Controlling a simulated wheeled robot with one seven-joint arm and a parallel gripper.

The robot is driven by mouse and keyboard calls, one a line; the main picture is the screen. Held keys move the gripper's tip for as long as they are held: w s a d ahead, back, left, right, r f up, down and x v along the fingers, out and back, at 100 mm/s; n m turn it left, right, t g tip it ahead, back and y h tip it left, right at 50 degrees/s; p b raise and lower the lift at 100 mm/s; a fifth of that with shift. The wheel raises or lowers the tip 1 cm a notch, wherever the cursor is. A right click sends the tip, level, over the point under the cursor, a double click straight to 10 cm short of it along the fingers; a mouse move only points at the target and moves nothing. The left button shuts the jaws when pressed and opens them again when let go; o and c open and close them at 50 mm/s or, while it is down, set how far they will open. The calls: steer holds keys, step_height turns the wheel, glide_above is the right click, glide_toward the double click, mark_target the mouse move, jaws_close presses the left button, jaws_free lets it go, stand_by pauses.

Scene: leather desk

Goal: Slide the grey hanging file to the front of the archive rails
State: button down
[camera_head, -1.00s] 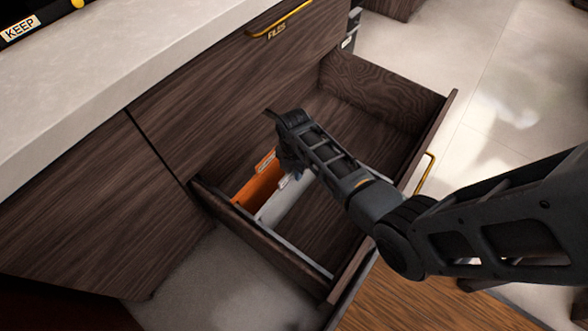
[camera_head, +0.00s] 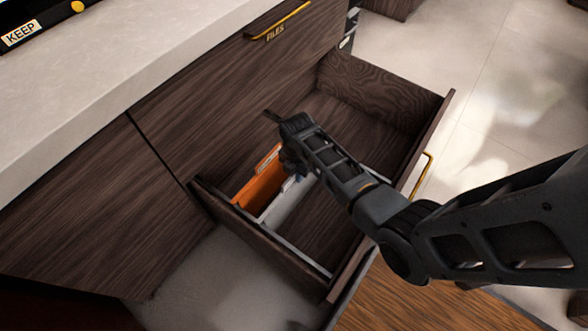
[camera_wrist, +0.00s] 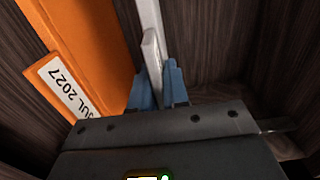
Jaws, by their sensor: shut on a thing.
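The grey hanging file (camera_head: 283,207) hangs in the open drawer, just in front of the orange file. In the wrist view it is a thin pale edge (camera_wrist: 151,50) running between my blue fingertips. My gripper (camera_head: 291,179) is shut on the grey file near its top edge; its fingers (camera_wrist: 157,88) sit on either side of it. My wrist and arm hide the file's far end in the head view. The rail (camera_head: 300,252) shows along the drawer's near side.
The orange file (camera_head: 258,188) hangs close behind, and its tab reads "JUL 2027" (camera_wrist: 68,92) in the wrist view. The drawer's front panel (camera_head: 408,175) has a brass handle (camera_head: 422,176). The drawer is bare between the grey file and the front panel.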

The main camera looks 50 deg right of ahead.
steer(key=s+p, duration=0.8)
steer(key=s, duration=0.8)
steer(key=shift+s, duration=0.35)
stand_by(1.8)
steer(key=c, duration=1.1)
jaws_free()
steer(key=shift+o, duration=0.2)
step_height(320, 180, up, 8)
steer(key=p, duration=0.2)
steer(key=shift+p, duration=0.35)
